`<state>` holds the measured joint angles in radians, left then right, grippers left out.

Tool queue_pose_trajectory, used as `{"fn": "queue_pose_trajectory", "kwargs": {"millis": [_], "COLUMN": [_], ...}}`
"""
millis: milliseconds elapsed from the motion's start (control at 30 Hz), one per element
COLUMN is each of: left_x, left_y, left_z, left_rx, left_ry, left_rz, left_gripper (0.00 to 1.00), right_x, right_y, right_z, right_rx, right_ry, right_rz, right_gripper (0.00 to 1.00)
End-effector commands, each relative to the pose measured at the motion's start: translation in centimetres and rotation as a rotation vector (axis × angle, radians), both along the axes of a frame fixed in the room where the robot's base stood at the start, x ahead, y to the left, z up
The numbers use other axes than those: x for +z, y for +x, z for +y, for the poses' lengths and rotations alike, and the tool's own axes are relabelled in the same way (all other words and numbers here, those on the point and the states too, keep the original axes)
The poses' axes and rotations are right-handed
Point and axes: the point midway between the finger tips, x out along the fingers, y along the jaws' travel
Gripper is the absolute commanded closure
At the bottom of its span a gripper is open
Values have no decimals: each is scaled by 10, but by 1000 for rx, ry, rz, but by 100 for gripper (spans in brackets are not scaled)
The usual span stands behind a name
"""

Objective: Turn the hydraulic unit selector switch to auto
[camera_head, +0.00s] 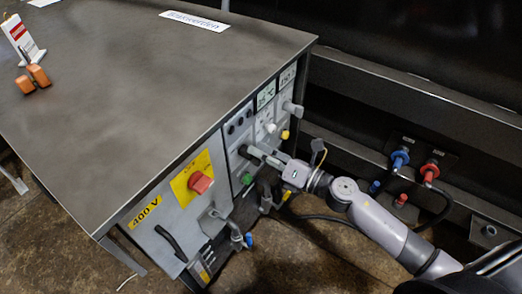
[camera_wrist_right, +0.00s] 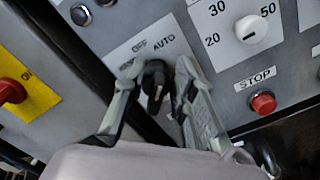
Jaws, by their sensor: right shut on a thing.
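The selector switch (camera_wrist_right: 154,82) is a black knob on a pale plate, with AUTO printed above it to the right and other lettering above it to the left. A pale mark shows on the lower part of the knob; I cannot tell which position it is set to. My right gripper (camera_wrist_right: 156,88) has its two fingers on either side of the knob and is shut on it. In the head view the right gripper (camera_head: 250,152) reaches the cabinet front from the right, and its fingers largely hide the switch. My left gripper is not in view.
The grey cabinet (camera_head: 150,70) carries a red rotary switch (camera_head: 201,182) on a yellow plate, left of the gripper. In the wrist view a white dial (camera_wrist_right: 251,29) and a red STOP button (camera_wrist_right: 263,103) sit to the right.

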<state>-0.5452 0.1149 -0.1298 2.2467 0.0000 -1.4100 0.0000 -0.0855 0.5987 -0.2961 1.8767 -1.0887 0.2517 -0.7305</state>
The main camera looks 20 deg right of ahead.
Motion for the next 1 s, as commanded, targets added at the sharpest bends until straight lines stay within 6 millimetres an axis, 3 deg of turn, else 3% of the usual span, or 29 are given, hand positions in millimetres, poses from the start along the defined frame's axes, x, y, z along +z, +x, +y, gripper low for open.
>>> {"fn": "queue_pose_trajectory", "kwargs": {"millis": [467, 500, 567, 1000], "left_x": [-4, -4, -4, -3], "left_y": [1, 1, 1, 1], "left_z": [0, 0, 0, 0], "left_rx": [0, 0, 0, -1], "left_ry": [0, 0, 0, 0], "left_rz": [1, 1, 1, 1], "left_gripper": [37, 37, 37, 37], "right_x": [1, 1, 1, -1], "right_y": [0, 0, 0, -8], "right_z": [1, 1, 1, -5], "right_rx": [3, 3, 3, 0], "right_ry": [18, 18, 18, 15], "right_rz": [10, 10, 10, 13], "right_gripper": [100, 74, 70, 69]}}
